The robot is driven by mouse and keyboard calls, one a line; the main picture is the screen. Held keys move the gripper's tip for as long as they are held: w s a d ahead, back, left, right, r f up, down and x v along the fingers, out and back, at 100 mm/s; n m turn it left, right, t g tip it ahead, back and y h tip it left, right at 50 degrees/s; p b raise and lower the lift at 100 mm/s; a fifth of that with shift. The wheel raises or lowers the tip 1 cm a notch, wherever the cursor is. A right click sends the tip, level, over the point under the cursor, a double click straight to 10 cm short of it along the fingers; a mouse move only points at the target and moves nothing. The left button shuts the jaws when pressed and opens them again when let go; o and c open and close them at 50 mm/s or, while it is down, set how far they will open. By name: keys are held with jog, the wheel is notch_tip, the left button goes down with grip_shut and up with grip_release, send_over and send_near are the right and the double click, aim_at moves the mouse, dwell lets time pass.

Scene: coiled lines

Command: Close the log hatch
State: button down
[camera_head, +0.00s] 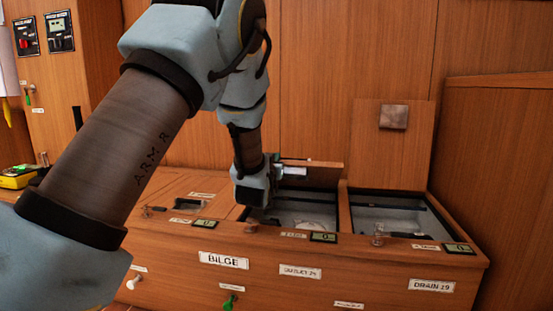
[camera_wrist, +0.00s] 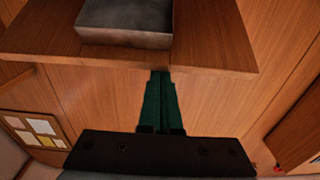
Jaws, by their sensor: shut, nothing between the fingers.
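Two hatches stand open in the wooden bench top; I cannot read which is labelled log. The middle hatch lid (camera_head: 325,175) is raised at a slant over its opening, partly hidden by my arm. The right hatch lid (camera_head: 392,145) stands upright against the wall, with a square metal plate (camera_head: 393,117) on it. In the wrist view my gripper (camera_wrist: 161,73) is shut and empty, its green fingers together. Their tips are at the edge of a wooden panel (camera_wrist: 215,40) bearing a metal block (camera_wrist: 125,22); I cannot tell whether they touch. In the head view the fingers are hidden.
The left section (camera_head: 190,188) of the bench top is closed. Small displays (camera_head: 323,237) and latch-like fittings line the front edge. The front face carries a BILGE label (camera_head: 223,260) and a green knob (camera_head: 229,302). A wooden panel (camera_head: 510,170) rises close on the right.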

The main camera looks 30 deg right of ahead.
jog(key=shift+s+a+f+b, duration=0.6)
jog(key=shift+f+b, duration=0.45)
jog(key=shift+f, duration=0.85)
jog(key=shift+s+a+f+b, duration=0.55)
jog(key=shift+f+b, duration=0.5)
jog(key=shift+f, duration=0.9)
jog(key=shift+s+a+f+b, duration=0.55)
jog(key=shift+f+b, duration=0.5)
jog(key=shift+f, duration=0.85)
jog(key=p+v, duration=0.3)
jog(key=v, duration=0.7)
jog(key=shift+s+a, duration=0.25)
jog(key=shift+s, duration=0.1)
